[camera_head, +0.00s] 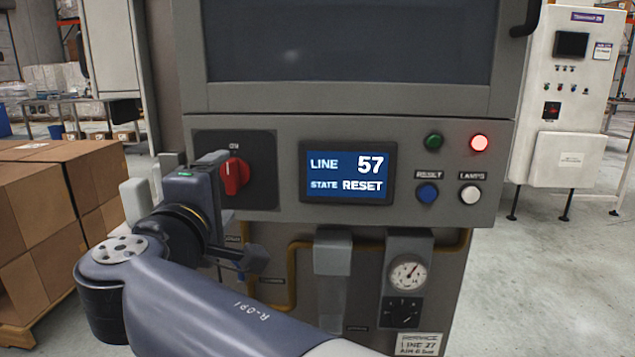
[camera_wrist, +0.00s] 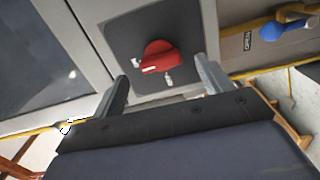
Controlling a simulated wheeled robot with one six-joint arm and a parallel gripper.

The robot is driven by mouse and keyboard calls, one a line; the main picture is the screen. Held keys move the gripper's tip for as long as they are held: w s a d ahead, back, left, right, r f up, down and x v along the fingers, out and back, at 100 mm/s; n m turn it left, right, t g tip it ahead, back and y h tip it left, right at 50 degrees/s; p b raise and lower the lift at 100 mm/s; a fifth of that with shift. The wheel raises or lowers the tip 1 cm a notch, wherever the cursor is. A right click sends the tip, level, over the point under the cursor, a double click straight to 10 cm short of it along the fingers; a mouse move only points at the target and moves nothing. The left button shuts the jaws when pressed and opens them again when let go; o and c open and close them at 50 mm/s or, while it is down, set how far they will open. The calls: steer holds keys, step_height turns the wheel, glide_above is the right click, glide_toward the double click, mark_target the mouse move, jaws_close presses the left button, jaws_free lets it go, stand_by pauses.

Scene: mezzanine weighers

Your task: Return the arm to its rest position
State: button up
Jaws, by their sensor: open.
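My arm (camera_head: 200,300) is stretched out toward the front of a grey machine panel (camera_head: 290,130). My gripper (camera_wrist: 164,76) is open and empty in the wrist view, its two fingers apart. A red rotary switch (camera_wrist: 158,58) on a dark plate lies just beyond the fingertips, between their lines, with no visible contact. In the head view the red switch (camera_head: 235,174) is partly beside my wrist, under the label ON, its handle about upright. The fingertips are hard to make out there.
A screen (camera_head: 346,173) reads LINE 57, STATE RESET. A red lamp (camera_head: 479,143) glows at its right, above blue and white buttons. Yellow pipes and a gauge (camera_head: 408,272) sit below. Stacked cartons (camera_head: 90,180) stand at left. Open floor shows at right.

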mark_target(228, 176)
steer(key=s, duration=0.7)
steer(key=w, duration=1.1)
steer(key=shift+w+d, duration=0.3)
steer(key=shift+w, duration=0.1)
steer(key=shift+s+a+r+n+p, duration=0.15)
steer(key=shift+r+n+p, duration=0.15)
steer(key=shift+p, duration=0.3)
steer(key=shift+s+n+p, duration=0.1)
steer(key=shift+n+p, duration=0.3)
steer(key=shift+p, duration=0.05)
steer(key=n+p, duration=0.4)
steer(key=p, duration=0.2)
steer(key=n+p, duration=0.4)
steer(key=p, duration=0.2)
steer(key=shift+r+n+p, duration=0.1)
steer(key=shift+n+p, duration=0.2)
steer(key=shift+p, duration=0.05)
steer(key=n+p, duration=0.3)
steer(key=p, duration=0.3)
steer(key=shift+a+n, duration=0.1)
steer(key=shift+n, duration=0.2)
steer(key=n+p, duration=0.4)
steer(key=p, duration=0.2)
steer(key=shift+a+n+p, duration=0.1)
steer(key=shift+n+p, duration=0.2)
steer(key=shift+p, duration=0.1)
